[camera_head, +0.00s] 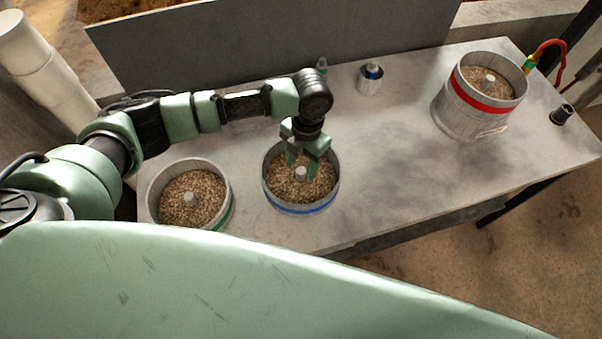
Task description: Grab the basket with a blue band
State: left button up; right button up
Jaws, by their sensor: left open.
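The basket with a blue band (302,208) stands on the table, near its front edge, in the middle of the head view. It is round and grey, filled with grain, with a small pale knob (301,173) in its centre. My left gripper (303,160) is open and points down over this basket, its fingers at the far side of the knob. I cannot tell whether the fingers touch the knob or the grain. My right gripper is not in view.
A basket with a green band (190,198) stands close on the left. A basket with a red band (481,98) stands at the right end of the grey table (390,190). The table between is clear.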

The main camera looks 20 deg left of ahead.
aim_at(302, 169)
pick_arm(q)
jog(key=shift+s+f+p, duration=0.25)
jog(key=shift+f+p, duration=0.45)
jog(key=shift+f, duration=0.4)
notch_tip(302, 169, down, 2)
jog(key=shift+w+f, duration=0.15)
jog(key=shift+f, duration=0.3)
grip_shut()
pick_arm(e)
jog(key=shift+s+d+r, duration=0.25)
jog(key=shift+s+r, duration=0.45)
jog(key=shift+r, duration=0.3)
pick_arm(q)
jog(key=shift+w+r, duration=0.1)
jog(key=shift+r, duration=0.05)
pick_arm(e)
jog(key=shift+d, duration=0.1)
